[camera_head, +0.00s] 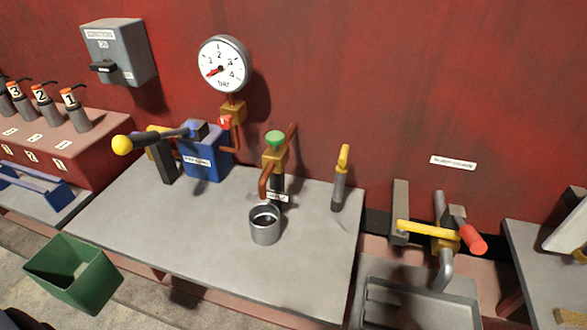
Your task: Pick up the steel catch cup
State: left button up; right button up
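The steel catch cup (264,227) is a small grey open-topped cylinder. It stands upright on the grey bench (190,235), in the middle of the head view. It is just in front of and below a copper spout (265,184) on a yellow valve with a green knob (275,138). The inside of the cup looks dark, and I cannot tell what is in it. Neither of my grippers shows in this view.
A blue pump (203,155) with a yellow-ended lever (122,145) stands left of the cup. A yellow-handled lever (341,172) stands to the right. A green bin (72,275) is at the front left. The bench around the cup's front and left is clear.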

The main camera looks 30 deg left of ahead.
aim_at(264, 219)
jog(key=u, duration=1.1)
